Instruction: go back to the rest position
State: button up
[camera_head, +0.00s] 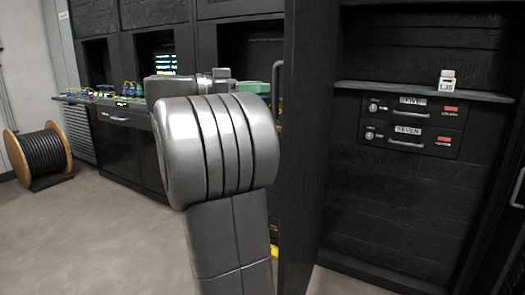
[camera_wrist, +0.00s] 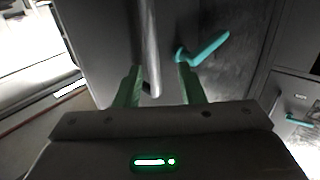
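My gripper (camera_wrist: 160,84) shows in the wrist view with its two green fingers apart, and it is open. A silver bar handle (camera_wrist: 151,45) on a dark panel runs down into the gap between the fingers. I cannot tell whether the fingers reach around it, but they do not close on it. A teal lever (camera_wrist: 208,47) lies close to the right fingertip; I cannot tell whether they touch. In the head view my grey arm fills the middle and hides most of the gripper. A vertical silver handle (camera_head: 276,92) shows just right of the arm.
A dark cabinet door (camera_head: 303,150) stands open right of my arm. Behind it a shelf (camera_head: 385,87) holds a small white item (camera_head: 447,79), above drawers marked FIVE (camera_head: 412,101) and SEVEN (camera_head: 408,130). A cable reel (camera_head: 40,152) stands at far left. The floor (camera_head: 110,235) at left is clear.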

aim_at(274, 86)
jog(key=x, duration=0.4)
jog(key=shift+d, duration=0.35)
